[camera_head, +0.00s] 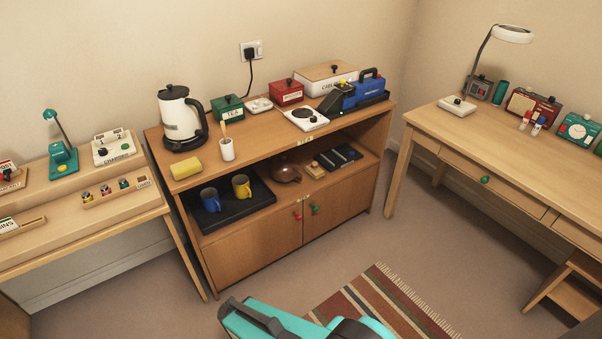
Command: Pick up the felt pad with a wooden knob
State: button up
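I cannot make out a felt pad with a wooden knob for certain. A small wooden-looking item (325,160) lies on the cabinet's open shelf, left of some dark flat boxes, too small to identify. A pale block with a dark knob (457,106) sits on the right desk's left end. A small pale item (259,105) lies on the cabinet top between the green and red boxes. Part of my own teal and dark arm shows at the bottom edge. My gripper's fingertips do not show, and nothing is seen held.
The wooden cabinet (255,249) carries a kettle (180,117), a yellow sponge (186,168) and a white cup (227,149). Its shelf holds a black tray (225,217) with two mugs. Desks stand left and right. A striped rug (375,300) lies on open floor.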

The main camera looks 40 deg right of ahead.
aim_at(315, 171)
jog(key=u, duration=0.45)
jog(key=k, duration=0.25)
jog(key=u, duration=2.65)
jog(key=k, duration=1.5)
jog(key=z, duration=0.05)
